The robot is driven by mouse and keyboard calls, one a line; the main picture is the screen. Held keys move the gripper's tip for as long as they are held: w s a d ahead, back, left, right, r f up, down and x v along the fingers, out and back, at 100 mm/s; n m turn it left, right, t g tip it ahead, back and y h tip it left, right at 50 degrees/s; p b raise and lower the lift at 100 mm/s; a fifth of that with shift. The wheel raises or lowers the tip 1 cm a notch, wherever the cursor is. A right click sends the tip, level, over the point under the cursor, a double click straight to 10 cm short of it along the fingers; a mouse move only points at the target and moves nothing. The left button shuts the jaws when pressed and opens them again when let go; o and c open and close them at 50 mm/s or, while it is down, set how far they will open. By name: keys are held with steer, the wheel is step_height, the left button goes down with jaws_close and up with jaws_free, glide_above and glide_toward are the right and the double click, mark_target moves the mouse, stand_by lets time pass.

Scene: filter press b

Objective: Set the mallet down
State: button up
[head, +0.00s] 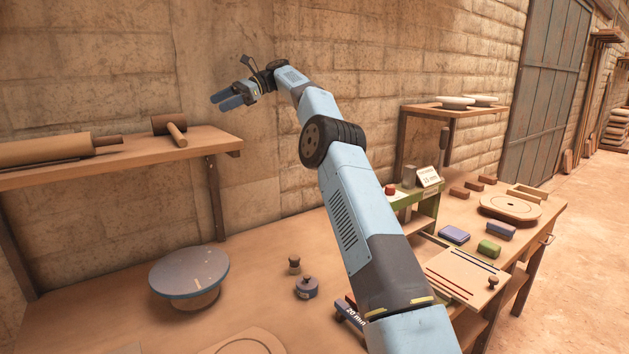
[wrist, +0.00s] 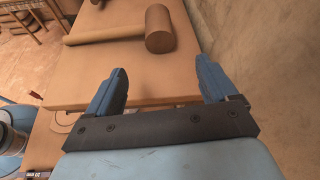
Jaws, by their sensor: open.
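The wooden mallet (head: 173,128) lies on the wooden wall shelf (head: 130,157) at the left, near the shelf's right end. Its handle points toward the shelf's front edge. In the wrist view the mallet (wrist: 158,30) lies on the shelf top, beyond the fingertips. The gripper and mallet are apart.
A rolling pin (head: 60,149) lies left of the mallet on the shelf. Below are a round turntable (head: 190,271) and small weights (head: 306,288). A green press stand (head: 425,220) and coloured blocks stand to the right. The brick wall is close behind my gripper.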

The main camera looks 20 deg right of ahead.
steer(key=s+a+r+n+t+h, duration=0.1)
steer(key=s+a+r+h, duration=0.15)
steer(key=s+r, duration=0.2)
steer(key=s+d+n+t+h, duration=0.2)
steer(key=s+h, duration=0.1)
steer(key=s, duration=0.7)
steer(key=s+d+n+t+h, duration=0.2)
steer(key=s+d+n, duration=0.1)
steer(key=s, duration=0.8)
steer(key=s+d+f+n+t+h, duration=0.1)
steer(key=s+d+f, duration=0.4)
steer(key=s, duration=0.5)
steer(key=s+d+f+n+t+h, duration=0.1)
steer(key=s+d+f+n+h, duration=0.2)
steer(key=s+f, duration=0.5)
steer(key=s+d+f+n+t+h, duration=0.1)
steer(key=s+d+f, duration=0.5)
steer(key=s, duration=0.8)
steer(key=shift+s+d+f+n+h, duration=0.2)
steer(key=shift+d+f+n+h, duration=0.3)
steer(key=shift+d+n, duration=0.6)
steer(key=shift+a+r, duration=0.1)
steer(key=shift+a, duration=0.1)
steer(key=shift+c, duration=0.5)
